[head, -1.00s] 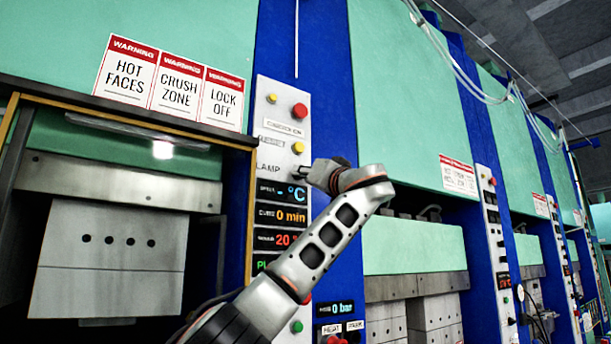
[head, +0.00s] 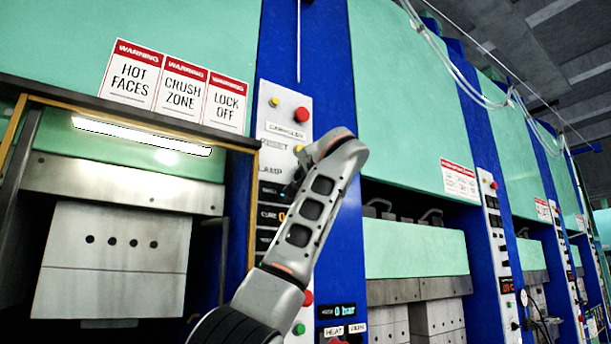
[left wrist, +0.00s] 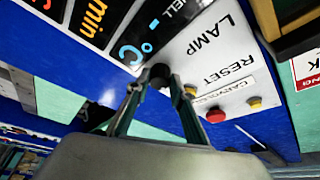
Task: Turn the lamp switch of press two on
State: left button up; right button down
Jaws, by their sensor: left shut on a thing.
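The control panel (head: 284,106) of the near press carries a LAMP label (left wrist: 213,32). My left gripper (left wrist: 158,84) is at the panel beside this label, its fingers shut on the small dark lamp switch (left wrist: 160,71). In the head view my left arm's wrist hides most of the switch and the gripper's fingertips. The lamp strip (head: 140,136) inside the near press glows white. No press number is readable. My right gripper is not in view.
A red button (head: 301,114) and yellow buttons sit on the panel above the LAMP label; a RESET label (left wrist: 236,66) is close by. Displays lie below, partly behind my arm. Warning signs (head: 182,83) hang on the left. More presses stand in a row to the right.

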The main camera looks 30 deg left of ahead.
pick_arm(q)
jog(key=shift+r+m+h+p, duration=0.2)
jog(key=shift+m+h+p, duration=0.5)
jog(key=shift+m, duration=1.1)
jog(key=o, duration=1.1)
jog(key=shift+s, duration=0.1)
jog(key=v, duration=1.2)
jog(key=shift+r, duration=0.1)
